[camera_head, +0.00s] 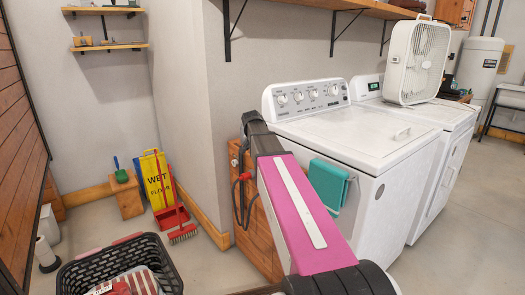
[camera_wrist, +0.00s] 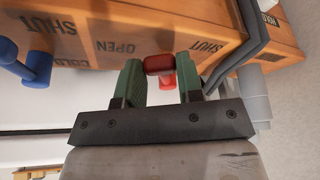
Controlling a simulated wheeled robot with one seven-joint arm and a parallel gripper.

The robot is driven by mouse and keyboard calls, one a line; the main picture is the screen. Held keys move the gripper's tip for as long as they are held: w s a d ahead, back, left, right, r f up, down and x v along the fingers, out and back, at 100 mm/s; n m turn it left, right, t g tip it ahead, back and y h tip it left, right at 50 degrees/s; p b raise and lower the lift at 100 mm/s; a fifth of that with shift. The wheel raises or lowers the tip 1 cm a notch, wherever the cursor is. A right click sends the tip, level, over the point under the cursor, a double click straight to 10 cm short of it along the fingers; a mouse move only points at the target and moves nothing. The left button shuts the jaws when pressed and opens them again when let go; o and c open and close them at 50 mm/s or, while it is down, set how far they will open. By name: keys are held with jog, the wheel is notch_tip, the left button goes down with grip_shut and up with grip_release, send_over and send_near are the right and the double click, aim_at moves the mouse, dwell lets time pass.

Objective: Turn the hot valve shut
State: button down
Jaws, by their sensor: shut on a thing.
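The hot valve has a red handle (camera_wrist: 160,64) in the wrist view, with a red stem behind it. It sticks out from a wooden box (camera_wrist: 190,20) printed with OPEN and SHUT, shown upside down. My gripper (camera_wrist: 160,72) has its two green fingers on either side of the red handle and is shut on it. The handle's bar lies across between the fingers. In the head view my pink arm reaches toward the wooden box (camera_head: 262,225) beside the washer; the fingers and their hold cannot be made out there.
A blue valve (camera_wrist: 37,68) is on the same box, left of the red one in the wrist view. A white washer (camera_head: 355,150) stands close right of my arm, with a teal cloth (camera_head: 328,185) on its front. A black basket (camera_head: 120,262) and yellow floor sign (camera_head: 157,180) are at left.

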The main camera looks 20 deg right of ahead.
jog(key=w+m, duration=0.1)
jog(key=a+m+g, duration=0.1)
jog(key=m, duration=0.1)
jog(key=shift+w+a+h, duration=0.3)
jog(key=shift+w+h, duration=0.1)
jog(key=shift+w+a+m+g, duration=0.15)
jog(key=shift+w+m+g, duration=0.15)
jog(key=shift+m, duration=0.4)
jog(key=shift+w+a+m+g, duration=0.15)
jog(key=shift+w+m+g, duration=0.1)
jog(key=shift+m, duration=0.45)
jog(key=c, duration=0.8)
grip_release()
jog(key=shift+h, duration=0.3)
jog(key=shift+o, duration=0.2)
jog(key=v, duration=1)
jog(key=shift+a+r, duration=0.15)
jog(key=shift+r, duration=0.2)
jog(key=shift+s, duration=0.1)
